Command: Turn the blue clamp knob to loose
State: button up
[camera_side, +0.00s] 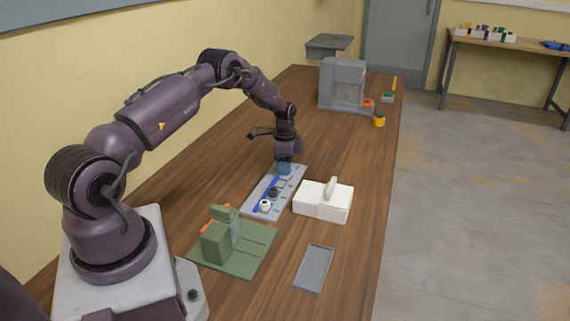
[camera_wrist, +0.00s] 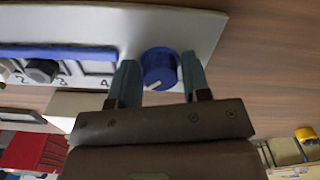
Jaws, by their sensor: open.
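The blue clamp knob (camera_wrist: 158,66) sits at one end of a grey panel (camera_wrist: 205,25) in the wrist view. Its pale pointer mark faces the lower edge of that picture. In the side view my gripper (camera_side: 285,168) is low over the far end of the panel (camera_side: 291,183) and hides the knob there.
The panel also has a blue bar (camera_wrist: 60,51), a black knob (camera_wrist: 41,70), a white knob (camera_side: 265,205) and printed numbers. A white box with a handle (camera_side: 322,205) stands close on the right. A green fixture (camera_side: 235,250) and grey tray (camera_side: 314,268) lie nearer the camera.

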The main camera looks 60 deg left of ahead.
jog(key=c, duration=0.7)
jog(key=shift+o, duration=0.2)
jog(key=shift+n, duration=0.3)
jog(key=n, duration=0.3)
jog(key=shift+n, duration=0.3)
jog(key=n, duration=0.4)
jog(key=shift+n, duration=0.3)
jog(key=n, duration=0.4)
jog(key=shift+r, duration=0.1)
jog(key=n, duration=0.5)
